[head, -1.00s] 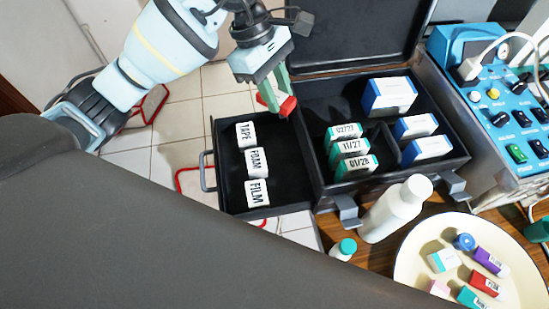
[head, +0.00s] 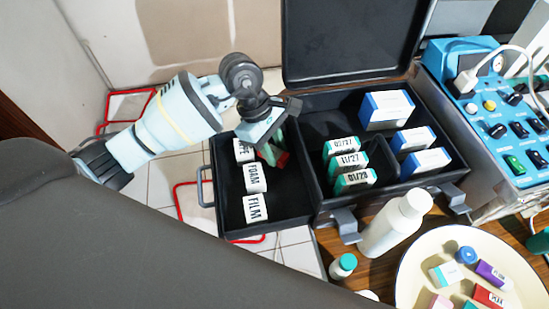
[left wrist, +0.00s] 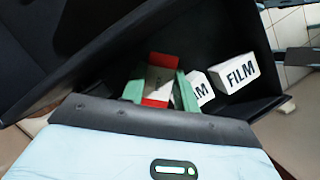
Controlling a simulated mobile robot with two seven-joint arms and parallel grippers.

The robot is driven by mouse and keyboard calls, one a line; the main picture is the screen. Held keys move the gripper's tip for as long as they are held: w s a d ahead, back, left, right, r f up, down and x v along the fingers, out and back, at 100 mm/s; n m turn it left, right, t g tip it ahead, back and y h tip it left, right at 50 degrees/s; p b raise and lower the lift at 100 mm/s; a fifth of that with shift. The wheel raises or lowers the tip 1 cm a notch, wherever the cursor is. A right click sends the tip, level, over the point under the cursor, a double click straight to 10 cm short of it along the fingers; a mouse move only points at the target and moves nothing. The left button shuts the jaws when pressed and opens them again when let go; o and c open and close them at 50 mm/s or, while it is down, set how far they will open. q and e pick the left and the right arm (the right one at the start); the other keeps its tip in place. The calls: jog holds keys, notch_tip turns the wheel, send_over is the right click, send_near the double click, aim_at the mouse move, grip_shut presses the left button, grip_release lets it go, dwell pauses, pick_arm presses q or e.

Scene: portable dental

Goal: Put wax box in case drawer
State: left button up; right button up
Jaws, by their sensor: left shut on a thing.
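My left gripper (head: 272,150) reaches down into the upper right part of the open case drawer (head: 286,207). It is shut on a small red and white box, taken as the wax box (head: 283,160). In the left wrist view, the box (left wrist: 160,62) sits between the green fingers (left wrist: 160,90), above the dark drawer floor. I cannot tell whether it touches the floor. The gripper partly hides the wax box. My right gripper is not in view.
The open black case (head: 317,181) holds teal-and-white date boxes (head: 345,160) and blue-and-white boxes (head: 388,105). A white bottle (head: 395,225), a small teal-capped bottle (head: 343,266) and a plate (head: 412,265) stand in front. A blue control unit (head: 500,110) is at right.

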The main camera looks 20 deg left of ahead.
pick_arm(q)
jog(key=shift+f, duration=2.2)
jog(key=shift+f, duration=0.2)
jog(key=o, duration=0.7)
jog(key=shift+c, duration=0.2)
jog(key=shift+r, duration=0.15)
jog(key=v, duration=1.2)
jog(key=shift+d+r, duration=0.1)
